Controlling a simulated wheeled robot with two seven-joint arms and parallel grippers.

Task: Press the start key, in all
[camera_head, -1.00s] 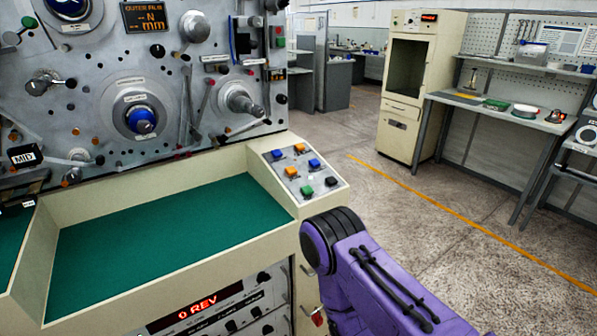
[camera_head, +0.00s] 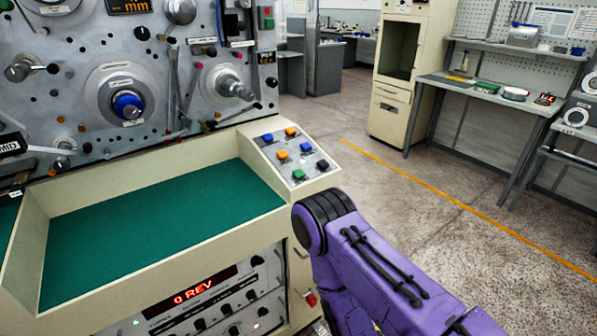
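The key panel (camera_head: 275,147) is the sloped grey plate on the cream cabinet's right end. It carries a green key (camera_head: 298,174) at its front, a black key (camera_head: 322,165) to the right of it, two orange keys (camera_head: 282,155) and two blue keys (camera_head: 306,147). I cannot read any label that names the start key. A red display (camera_head: 192,296) below reads "0 REV". My purple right arm stands in front of the panel's lower right side, and its gripper is out of view. My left gripper is out of view too.
The winding machine's upright face (camera_head: 100,70) with knobs and spindles is at the left. A green-lined tray (camera_head: 150,225) lies below it. A cream cabinet (camera_head: 395,107) and a workbench (camera_head: 480,92) stand at the back right. The floor between is clear.

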